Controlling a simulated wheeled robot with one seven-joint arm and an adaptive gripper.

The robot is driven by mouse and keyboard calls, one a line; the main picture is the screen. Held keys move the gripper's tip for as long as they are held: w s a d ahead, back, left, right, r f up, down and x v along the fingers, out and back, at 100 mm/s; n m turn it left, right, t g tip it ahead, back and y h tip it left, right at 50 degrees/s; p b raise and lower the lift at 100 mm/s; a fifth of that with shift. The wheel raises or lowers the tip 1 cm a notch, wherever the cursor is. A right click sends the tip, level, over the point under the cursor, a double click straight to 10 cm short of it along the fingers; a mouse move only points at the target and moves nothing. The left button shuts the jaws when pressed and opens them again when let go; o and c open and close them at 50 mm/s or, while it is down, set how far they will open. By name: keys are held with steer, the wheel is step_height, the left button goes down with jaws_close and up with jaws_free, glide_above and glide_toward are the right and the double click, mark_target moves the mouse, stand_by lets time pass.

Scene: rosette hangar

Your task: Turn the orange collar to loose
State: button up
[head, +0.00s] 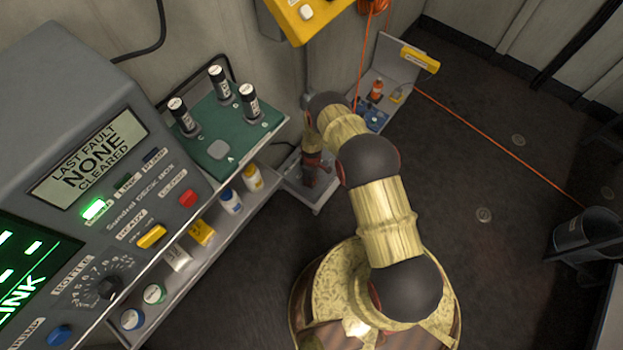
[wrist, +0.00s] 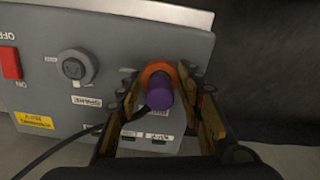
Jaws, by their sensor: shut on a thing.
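The orange collar (wrist: 157,67) sits on a grey panel (wrist: 110,45) in the wrist view. It is a ring around the base of a purple plug (wrist: 160,95) that sticks out toward the camera. My gripper (wrist: 161,74) has one finger on each side of the collar and is shut on it. The fingers hide the collar's sides. Two small white labels show on the panel below the plug, too small to read surely. In the head view my arm reaches away toward the wall, and the collar cannot be made out there.
On the panel are a red switch (wrist: 10,63), a round grey knob (wrist: 76,68) and a yellow label (wrist: 34,120). A black cable (wrist: 66,141) runs below. In the head view a grey console (head: 100,150) and a green tray (head: 222,128) with black cylinders stand left of my arm.

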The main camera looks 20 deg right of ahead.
steer(key=shift+w, duration=0.1)
steer(key=o, duration=1)
steer(key=shift+o, duration=0.8)
steer(key=shift+r, duration=0.1)
step_height(320, 180, up, 12)
steer(key=shift+f, duration=0.15)
